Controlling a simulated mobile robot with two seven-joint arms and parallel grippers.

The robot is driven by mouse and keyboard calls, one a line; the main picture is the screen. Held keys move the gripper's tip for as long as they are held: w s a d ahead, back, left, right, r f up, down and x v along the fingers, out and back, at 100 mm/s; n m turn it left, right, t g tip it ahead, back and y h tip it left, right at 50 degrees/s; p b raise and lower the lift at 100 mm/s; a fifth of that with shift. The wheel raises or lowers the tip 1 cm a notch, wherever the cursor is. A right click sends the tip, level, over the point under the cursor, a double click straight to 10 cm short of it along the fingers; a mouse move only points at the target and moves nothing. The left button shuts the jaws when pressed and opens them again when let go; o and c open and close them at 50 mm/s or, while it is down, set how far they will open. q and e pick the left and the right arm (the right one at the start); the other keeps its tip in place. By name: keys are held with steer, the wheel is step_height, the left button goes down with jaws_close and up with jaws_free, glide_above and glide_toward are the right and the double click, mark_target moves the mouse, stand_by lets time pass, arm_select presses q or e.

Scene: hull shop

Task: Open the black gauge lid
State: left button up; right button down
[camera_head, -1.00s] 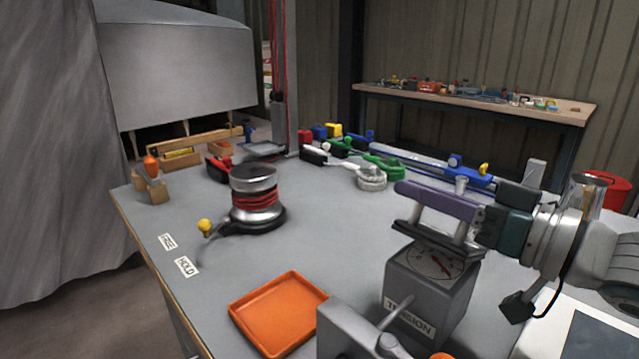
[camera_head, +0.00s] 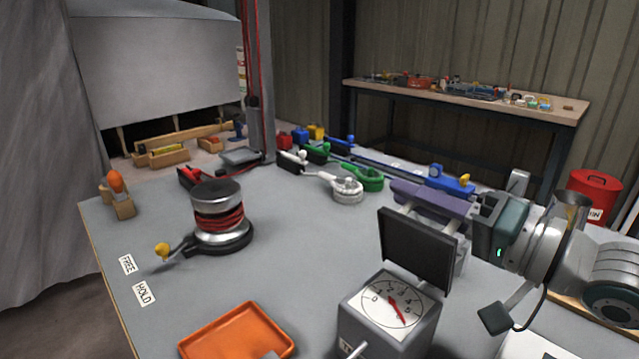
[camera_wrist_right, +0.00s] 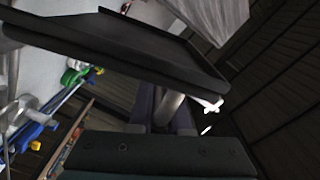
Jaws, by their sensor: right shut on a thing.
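The tension gauge (camera_head: 365,318) is a grey box at the front of the bench in the head view, with a white dial and red needle showing. Its black lid (camera_head: 415,248) stands raised, close to upright, at the back edge of the box. My right gripper (camera_head: 432,199), with purple fingers, is behind the lid's top and shut on its handle. In the right wrist view the dark lid (camera_wrist_right: 115,45) crosses the top, and a grey handle bar (camera_wrist_right: 170,106) lies between the fingers. My left gripper is not in view.
An orange tray (camera_head: 238,335) lies left of the gauge. A winch with red line (camera_head: 218,214) stands farther back left. Several coloured clamps or tools (camera_head: 345,188) lie along the back. A red can (camera_head: 594,196) is at the right. The bench's middle is clear.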

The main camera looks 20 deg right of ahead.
steer(key=shift+d+f, duration=0.25)
stand_by(0.4)
steer(key=c, duration=0.9)
jaws_free()
steer(key=p+v, duration=0.1)
steer(key=v, duration=0.8)
steer(key=shift+s+d, duration=0.1)
steer(key=shift+s, duration=0.3)
